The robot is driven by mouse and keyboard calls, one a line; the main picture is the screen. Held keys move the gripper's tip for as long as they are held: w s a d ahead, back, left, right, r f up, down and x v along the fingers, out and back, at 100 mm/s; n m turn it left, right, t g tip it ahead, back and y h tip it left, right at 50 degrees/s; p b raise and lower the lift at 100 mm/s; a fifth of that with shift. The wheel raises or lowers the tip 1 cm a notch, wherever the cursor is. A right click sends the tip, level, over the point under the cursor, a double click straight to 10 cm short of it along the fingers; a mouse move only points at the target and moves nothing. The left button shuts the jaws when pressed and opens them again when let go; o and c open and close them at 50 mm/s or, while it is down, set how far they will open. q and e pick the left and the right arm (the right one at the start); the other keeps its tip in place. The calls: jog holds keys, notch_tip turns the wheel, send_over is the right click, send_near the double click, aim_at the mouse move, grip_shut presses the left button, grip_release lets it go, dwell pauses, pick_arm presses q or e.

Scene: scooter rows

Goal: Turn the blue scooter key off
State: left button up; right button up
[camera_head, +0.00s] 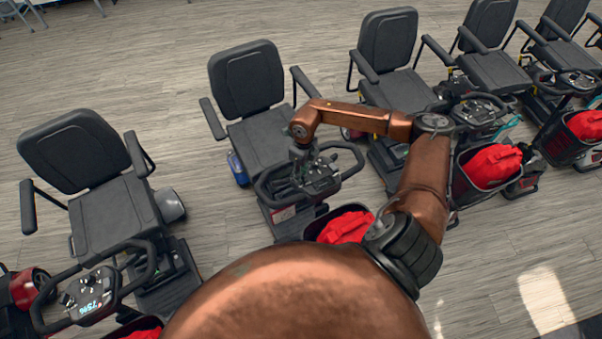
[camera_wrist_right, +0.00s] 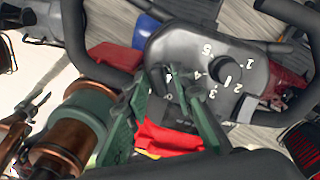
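The blue scooter shows in the head view by its blue side panel (camera_head: 238,167) beside the black seat; the blue panel also shows in the wrist view (camera_wrist_right: 146,30). Its dark control panel (camera_head: 322,178) sits between looped handlebars. In the wrist view the panel (camera_wrist_right: 240,62) carries a round speed dial (camera_wrist_right: 229,72) with white numbers, and a small key spot (camera_wrist_right: 168,76) near white lettering. My right gripper (camera_head: 301,166) is over the panel's left part. Its green fingers (camera_wrist_right: 164,82) are apart on either side of the key spot; contact is unclear. My left gripper is out of view.
A dark scooter seat (camera_head: 95,190) with a lit-display panel (camera_head: 92,292) stands at left. More scooters stand at right, with red bags (camera_head: 490,166) in their front baskets. Another red bag (camera_head: 345,227) is below my right arm. Bare wood-look floor lies at lower right.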

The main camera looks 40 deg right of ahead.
jog(key=shift+o, duration=0.4)
notch_tip(320, 180, up, 12)
jog(key=shift+w+d, duration=0.15)
jog(key=shift+d, duration=0.3)
dwell(0.4)
